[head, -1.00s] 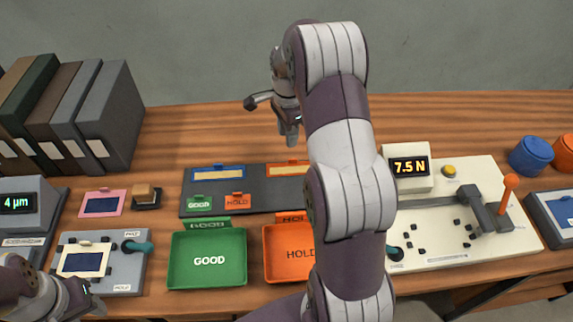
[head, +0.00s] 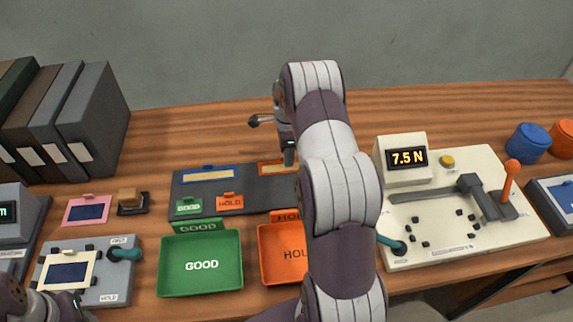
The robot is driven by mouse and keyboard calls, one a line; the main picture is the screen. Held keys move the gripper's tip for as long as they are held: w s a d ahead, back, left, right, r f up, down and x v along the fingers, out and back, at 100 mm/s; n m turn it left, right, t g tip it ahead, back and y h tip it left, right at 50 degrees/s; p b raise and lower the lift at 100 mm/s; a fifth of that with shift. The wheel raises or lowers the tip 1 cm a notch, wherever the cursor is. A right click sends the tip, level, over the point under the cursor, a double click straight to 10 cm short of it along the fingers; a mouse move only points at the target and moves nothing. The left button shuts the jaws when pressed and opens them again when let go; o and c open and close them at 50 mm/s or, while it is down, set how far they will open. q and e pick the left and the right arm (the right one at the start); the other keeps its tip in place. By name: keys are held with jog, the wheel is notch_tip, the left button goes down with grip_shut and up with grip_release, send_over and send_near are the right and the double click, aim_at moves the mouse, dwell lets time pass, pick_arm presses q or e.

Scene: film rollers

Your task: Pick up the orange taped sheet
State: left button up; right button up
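The orange taped sheet (head: 270,168), an orange-edged sheet with a tan middle, lies on the back right of the dark grey mat (head: 260,190). My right arm hides its right part. My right gripper (head: 289,157) points down at the sheet, its tip overlapping it in the picture. I cannot tell whether it touches, or whether its fingers are open. My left gripper (head: 70,305) is at the lower left corner, beside a grey gauge plate (head: 115,286), with its fingers unclear.
A blue-edged sheet (head: 208,176) and small GOOD and HOLD tags lie on the mat. A green GOOD tray (head: 200,285) and an orange HOLD tray (head: 283,273) stand in front. A tester reading 7.5 N (head: 402,172) stands right. Grey binders (head: 95,110) stand left.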

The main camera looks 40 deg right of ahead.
grip_shut()
jog(key=shift+r, duration=0.2)
